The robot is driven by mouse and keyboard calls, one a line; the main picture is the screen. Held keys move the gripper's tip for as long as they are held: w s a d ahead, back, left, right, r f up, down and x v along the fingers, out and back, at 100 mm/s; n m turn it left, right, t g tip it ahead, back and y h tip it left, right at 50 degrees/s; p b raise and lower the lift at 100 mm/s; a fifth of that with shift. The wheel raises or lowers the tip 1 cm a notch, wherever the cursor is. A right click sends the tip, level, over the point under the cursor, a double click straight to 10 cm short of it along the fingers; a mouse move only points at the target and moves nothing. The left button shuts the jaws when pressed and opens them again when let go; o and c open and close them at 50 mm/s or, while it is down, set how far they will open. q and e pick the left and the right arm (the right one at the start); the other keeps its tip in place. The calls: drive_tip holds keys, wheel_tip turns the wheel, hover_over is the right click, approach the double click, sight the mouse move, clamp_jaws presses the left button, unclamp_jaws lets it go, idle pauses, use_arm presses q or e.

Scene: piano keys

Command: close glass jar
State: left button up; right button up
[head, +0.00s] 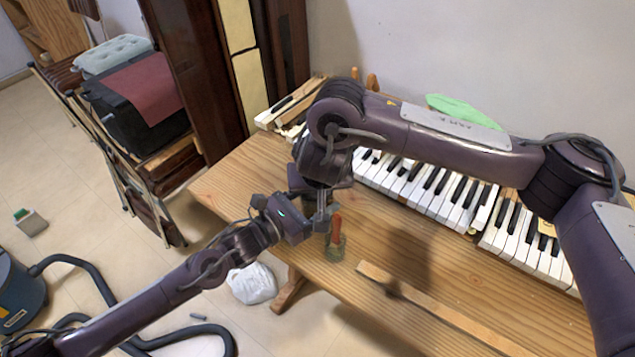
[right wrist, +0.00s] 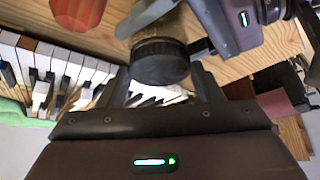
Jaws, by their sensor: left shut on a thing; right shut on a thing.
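In the right wrist view, a dark ribbed lid (right wrist: 161,62) sits between the fingers of my right gripper (right wrist: 160,88), which is shut on it. The glass jar (right wrist: 162,30) shows just beyond the lid, in line with it and touching it. I cannot tell whether the lid is screwed tight. My left gripper (head: 322,214) is shut on the jar from the side, above the table; it also shows in the right wrist view (right wrist: 150,18). In the head view, my right gripper (head: 320,190) comes down over the left one, and the two grippers largely hide the jar and lid.
Piano keys (head: 430,190) line the back of the wooden table (head: 390,245). A wooden strip (head: 430,305) lies at the front. A green cloth (head: 460,108) lies behind the keys.

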drive_tip(key=o, duration=0.9)
drive_tip(key=shift+o, duration=0.2)
drive_tip(key=shift+r, duration=2.3)
drive_tip(key=shift+c, duration=0.4)
